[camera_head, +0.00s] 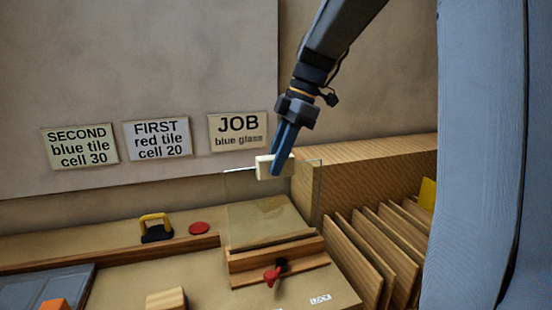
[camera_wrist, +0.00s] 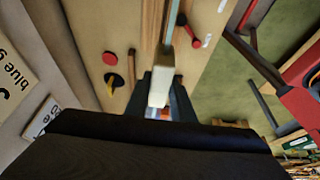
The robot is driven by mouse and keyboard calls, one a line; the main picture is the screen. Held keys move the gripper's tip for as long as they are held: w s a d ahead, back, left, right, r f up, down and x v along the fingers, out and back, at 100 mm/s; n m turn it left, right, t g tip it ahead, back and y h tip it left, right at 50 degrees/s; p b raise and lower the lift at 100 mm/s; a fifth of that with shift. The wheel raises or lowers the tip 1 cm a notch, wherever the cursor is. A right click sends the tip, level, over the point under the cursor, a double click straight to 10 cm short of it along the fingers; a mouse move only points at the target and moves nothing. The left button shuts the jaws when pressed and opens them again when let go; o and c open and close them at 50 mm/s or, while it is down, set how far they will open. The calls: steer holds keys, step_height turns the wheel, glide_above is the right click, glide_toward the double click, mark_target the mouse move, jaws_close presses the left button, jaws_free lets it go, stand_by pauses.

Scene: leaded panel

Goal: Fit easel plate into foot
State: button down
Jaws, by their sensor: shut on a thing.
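My gripper (camera_head: 274,172) is shut on the cream grip block of the easel plate. The plate (camera_head: 308,188) is clear and thin, and stands roughly upright below the block. The wooden foot (camera_head: 240,264) is on the bench directly below, with a red-handled clamp on its front. The plate's lower edge is near the foot; I cannot tell whether it is in the slot. In the wrist view, the cream block (camera_wrist: 160,86) sits between my fingers, and the plate (camera_wrist: 172,22) shows edge-on beyond it.
A wooden rack with several upright boards (camera_head: 372,255) stands to the right. A yellow-handled tool (camera_head: 156,228) and a red disc (camera_head: 199,228) lie on the left. A wooden block (camera_head: 166,299) is in front. A JOB card (camera_head: 238,131) reads blue glass.

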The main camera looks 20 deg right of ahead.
steer(key=shift+f, duration=0.35)
steer(key=c, duration=1.4)
jaws_free()
steer(key=shift+f, duration=0.15)
steer(key=shift+c, duration=0.2)
